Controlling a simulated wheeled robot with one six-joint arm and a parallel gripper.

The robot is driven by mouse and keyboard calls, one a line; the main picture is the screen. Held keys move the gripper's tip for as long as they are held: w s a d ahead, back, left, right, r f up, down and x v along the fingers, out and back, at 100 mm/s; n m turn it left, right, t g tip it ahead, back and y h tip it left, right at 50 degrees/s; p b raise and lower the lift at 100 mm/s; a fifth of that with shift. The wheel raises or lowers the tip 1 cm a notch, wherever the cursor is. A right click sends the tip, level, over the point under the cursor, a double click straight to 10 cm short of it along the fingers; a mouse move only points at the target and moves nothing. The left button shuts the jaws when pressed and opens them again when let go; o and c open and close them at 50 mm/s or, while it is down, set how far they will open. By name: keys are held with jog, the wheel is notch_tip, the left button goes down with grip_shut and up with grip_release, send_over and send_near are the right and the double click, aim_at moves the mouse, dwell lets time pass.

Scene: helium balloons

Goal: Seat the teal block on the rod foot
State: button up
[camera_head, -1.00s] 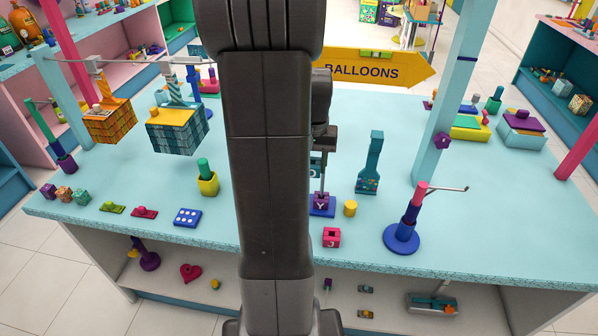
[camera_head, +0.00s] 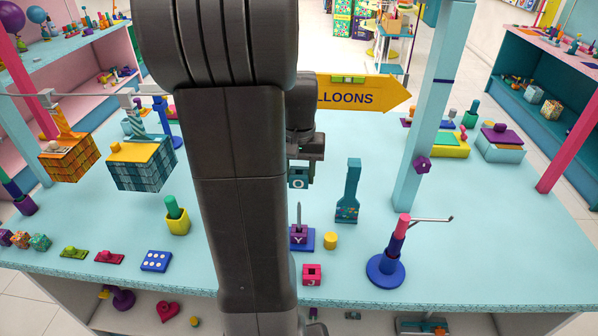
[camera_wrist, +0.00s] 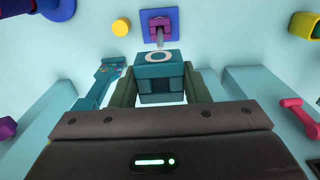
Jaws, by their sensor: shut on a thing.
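The teal block (camera_head: 299,178), marked with a white O, is in my gripper (camera_head: 299,160) in the head view. The wrist view shows the teal block (camera_wrist: 160,78) between the two fingers of my gripper (camera_wrist: 160,90). The rod foot (camera_head: 311,246) is a blue square plate with a thin upright rod and a purple Y block (camera_head: 299,236) around the rod. The teal block is above and apart from the rod in the head view. The wrist view shows the rod foot (camera_wrist: 174,15) beyond the block. My arm hides part of the table.
A yellow cylinder (camera_head: 330,240) stands right of the rod foot, a pink J block (camera_head: 312,274) in front. A teal paddle-shaped stand (camera_head: 347,195) and a blue-based post (camera_head: 386,270) are to the right. The table's right part is mostly clear.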

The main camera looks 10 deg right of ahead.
jog(key=b, duration=0.4)
send_over(299, 216)
jog(key=shift+w+f, duration=0.2)
jog(key=shift+f, duration=2.5)
jog(key=shift+f+b, duration=3.15)
jog(key=shift+f, duration=1.8)
jog(key=o, duration=1.1)
jog(key=shift+r, duration=0.1)
notch_tip(299, 216, up, 14)
jog(key=shift+f, duration=0.15)
